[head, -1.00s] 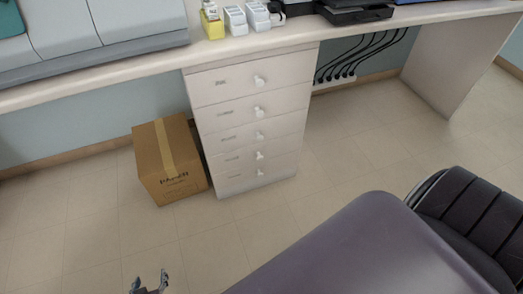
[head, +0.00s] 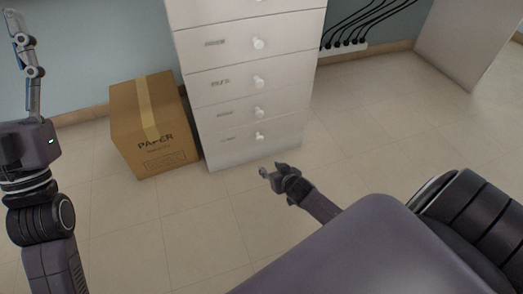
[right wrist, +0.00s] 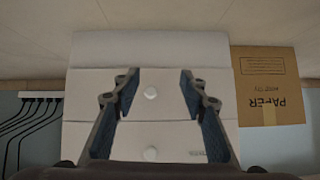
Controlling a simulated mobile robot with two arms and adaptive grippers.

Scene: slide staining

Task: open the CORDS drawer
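A white drawer unit (head: 209,152) stands under the bench, each drawer with a round white knob and a small dark label. The labels are too blurred to read, so I cannot tell which is CORDS. All visible drawers look closed. My right gripper (head: 266,173) is in front of the unit, just below the lowest drawers in the head view. In the right wrist view, which shows the scene upside down, it is open and empty, with one knob (right wrist: 150,93) framed between its fingers. My left gripper (head: 25,45) is raised at the far left; its opening is unclear.
A cardboard box (head: 150,124) marked PAPER stands against the unit's left side. Black cables run into a power strip (head: 345,51) at the right by the wall. A white bench panel (head: 465,40) stands farther right. The tiled floor in front is clear.

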